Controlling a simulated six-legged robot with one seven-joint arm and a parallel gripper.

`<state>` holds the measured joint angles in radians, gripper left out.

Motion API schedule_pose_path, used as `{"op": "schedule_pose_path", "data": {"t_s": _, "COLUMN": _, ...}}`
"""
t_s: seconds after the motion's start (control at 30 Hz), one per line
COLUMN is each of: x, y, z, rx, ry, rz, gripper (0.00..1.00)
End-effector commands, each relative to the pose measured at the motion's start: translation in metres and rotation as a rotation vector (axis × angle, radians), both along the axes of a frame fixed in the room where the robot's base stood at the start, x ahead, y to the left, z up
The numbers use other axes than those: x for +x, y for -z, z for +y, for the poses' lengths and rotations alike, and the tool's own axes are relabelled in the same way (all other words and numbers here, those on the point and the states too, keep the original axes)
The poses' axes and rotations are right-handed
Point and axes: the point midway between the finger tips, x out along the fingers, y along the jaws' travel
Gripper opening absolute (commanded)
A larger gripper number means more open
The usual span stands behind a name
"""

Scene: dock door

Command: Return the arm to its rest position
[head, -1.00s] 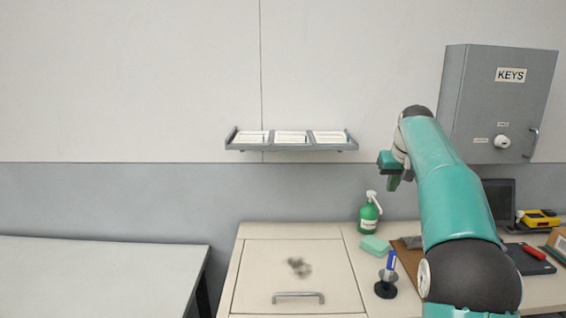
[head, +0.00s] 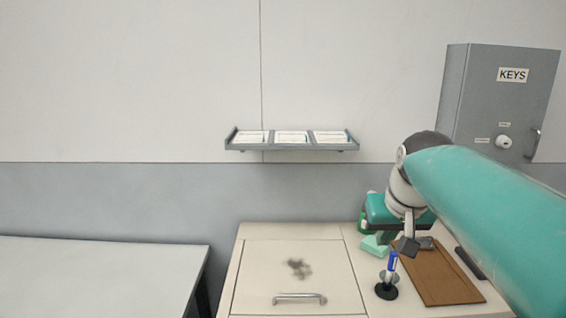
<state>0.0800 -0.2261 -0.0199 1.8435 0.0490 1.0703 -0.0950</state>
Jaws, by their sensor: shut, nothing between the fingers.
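My arm (head: 490,195) reaches in from the right side of the head view, its teal link large in the foreground. My gripper (head: 407,247) hangs at its end, fingers pointing down over the right part of the counter. It is shut and holds nothing. It appears in front of the green sponge (head: 374,246) and the brown clipboard (head: 447,278); I cannot tell its exact height above them.
A grey key cabinet (head: 500,100) and a shelf with cards (head: 291,147) are on the wall.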

Motion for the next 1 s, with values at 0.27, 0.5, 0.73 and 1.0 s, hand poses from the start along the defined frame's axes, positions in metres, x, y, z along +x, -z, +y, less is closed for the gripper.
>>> {"op": "schedule_pose_path", "data": {"t_s": 0.27, "x": -0.107, "y": 0.06, "z": 0.026, "rx": -0.006, "ry": -0.011, "rz": -0.022, "gripper": 0.0}}
{"op": "schedule_pose_path", "data": {"t_s": 0.5, "x": -0.167, "y": 0.114, "z": 0.035, "rx": -0.012, "ry": -0.016, "rz": -0.036, "gripper": 0.0}}
{"op": "schedule_pose_path", "data": {"t_s": 0.73, "x": -0.176, "y": 0.125, "z": 0.036, "rx": -0.012, "ry": -0.016, "rz": -0.035, "gripper": 0.0}}
{"op": "schedule_pose_path", "data": {"t_s": 1.0, "x": -0.176, "y": 0.125, "z": 0.036, "rx": -0.012, "ry": -0.016, "rz": -0.035, "gripper": 0.0}}
